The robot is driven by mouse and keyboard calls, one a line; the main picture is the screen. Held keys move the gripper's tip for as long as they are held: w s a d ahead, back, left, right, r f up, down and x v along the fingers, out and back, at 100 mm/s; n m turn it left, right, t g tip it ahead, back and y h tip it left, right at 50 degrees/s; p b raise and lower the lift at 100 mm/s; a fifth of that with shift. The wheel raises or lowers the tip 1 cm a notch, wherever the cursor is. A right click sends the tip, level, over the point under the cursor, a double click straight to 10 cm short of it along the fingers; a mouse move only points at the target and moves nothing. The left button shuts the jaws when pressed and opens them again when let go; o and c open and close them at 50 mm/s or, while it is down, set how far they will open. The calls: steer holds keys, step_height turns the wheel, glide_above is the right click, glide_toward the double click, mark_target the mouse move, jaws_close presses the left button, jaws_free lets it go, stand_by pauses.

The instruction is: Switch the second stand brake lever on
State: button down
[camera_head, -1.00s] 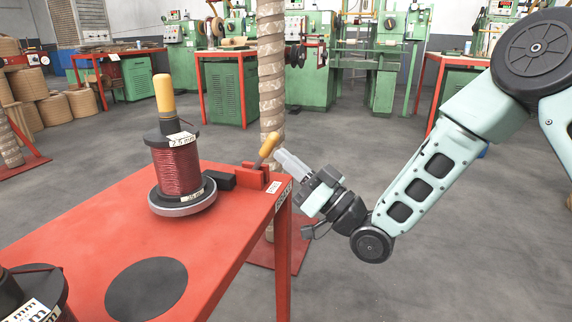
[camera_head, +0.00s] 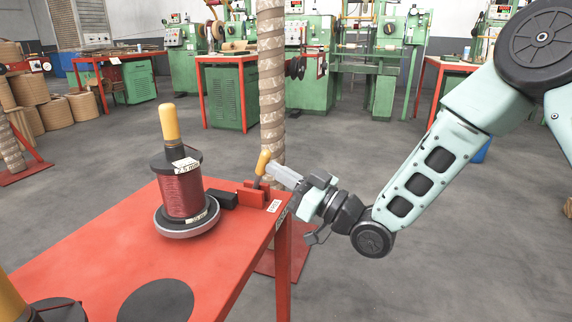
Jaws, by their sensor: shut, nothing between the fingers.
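The brake lever (camera_head: 262,166) has a tan handle and rises from a red bracket (camera_head: 252,195) with a black block at the far right corner of the red stand (camera_head: 110,245). The lever stands nearly upright. My gripper (camera_head: 272,170) is shut and empty, its fingertips at the right side of the lever, close to the handle's lower part. Whether they touch it I cannot tell. A coil of red wire (camera_head: 183,192) with a tan top handle sits on a round grey base on the stand, left of the lever.
A wrapped column (camera_head: 271,80) stands just behind the lever. A black disc (camera_head: 155,300) lies on the stand at the front. Another spool (camera_head: 50,312) is cut off at lower left.

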mark_target(265, 154)
steer(key=r+p, duration=0.1)
steer(key=a+r+g+h+p, duration=0.1)
steer(key=p, duration=0.1)
steer(key=h+p, duration=0.1)
steer(key=p, duration=0.1)
steer(key=shift+w+a+r+n+g, duration=0.3)
steer(key=shift+a+r+g, duration=0.05)
steer(key=shift+r+g, duration=0.05)
steer(key=h+p, duration=0.1)
steer(key=a+g+p, duration=0.1)
steer(key=p, duration=0.1)
steer(key=a+h+p, duration=0.1)
steer(key=p, duration=0.1)
steer(key=shift+w+r+n+h, duration=0.3)
steer(key=shift+w+r, duration=0.05)
steer(key=a+h+p, duration=0.1)
steer(key=a+g+h+p, duration=0.1)
steer(key=p, duration=0.1)
steer(key=w+a+p, duration=0.1)
steer(key=shift+f+g+h, duration=0.4)
steer(key=shift+a+r, duration=0.1)
steer(key=shift+a, duration=0.05)
steer(key=shift+r+p, duration=0.1)
steer(key=shift+p, duration=0.2)
